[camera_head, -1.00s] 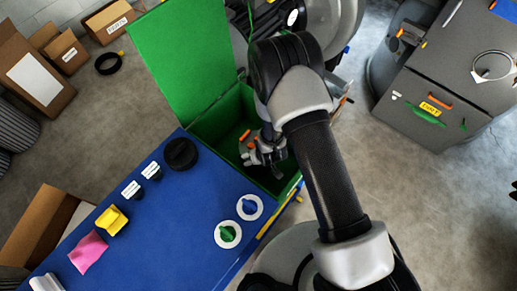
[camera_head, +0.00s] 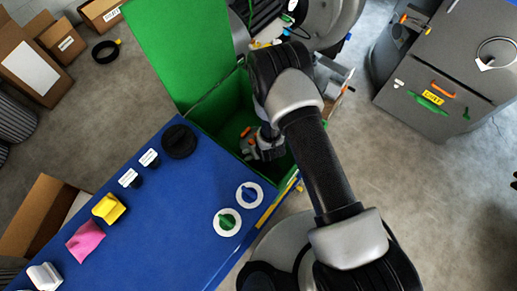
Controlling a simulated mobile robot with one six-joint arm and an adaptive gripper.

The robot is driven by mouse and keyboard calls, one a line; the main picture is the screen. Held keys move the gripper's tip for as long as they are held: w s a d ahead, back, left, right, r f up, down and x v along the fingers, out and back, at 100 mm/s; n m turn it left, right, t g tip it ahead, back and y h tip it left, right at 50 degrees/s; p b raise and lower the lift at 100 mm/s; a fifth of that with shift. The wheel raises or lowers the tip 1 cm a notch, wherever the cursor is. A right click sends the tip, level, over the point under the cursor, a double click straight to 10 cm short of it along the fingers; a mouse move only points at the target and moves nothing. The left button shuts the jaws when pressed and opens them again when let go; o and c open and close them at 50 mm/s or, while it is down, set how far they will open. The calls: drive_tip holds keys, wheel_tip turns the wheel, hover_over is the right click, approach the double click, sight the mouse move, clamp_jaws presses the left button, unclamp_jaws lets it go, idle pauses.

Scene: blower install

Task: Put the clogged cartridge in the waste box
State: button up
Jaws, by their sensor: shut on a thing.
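My gripper (camera_head: 264,152) is down inside the open green box (camera_head: 215,105), below its rim. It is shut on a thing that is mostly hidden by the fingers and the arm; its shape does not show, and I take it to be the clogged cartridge. Small orange parts show beside the gripper. The green lid (camera_head: 180,50) stands open behind the box. No box can be clearly read as the waste box; cardboard boxes with labels stand at the back left, one of them open-topped (camera_head: 103,12).
The blue bench top (camera_head: 165,225) holds a black round part (camera_head: 180,141), two labelled pieces, a yellow piece (camera_head: 109,208), a pink cloth (camera_head: 86,241) and two dials. A grey cabinet (camera_head: 455,70) stands at right. Floor between the cabinet and my arm is clear.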

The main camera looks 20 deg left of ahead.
drive_tip(key=shift+f, duration=0.1)
drive_tip(key=o, duration=0.9)
drive_tip(key=shift+o, duration=0.2)
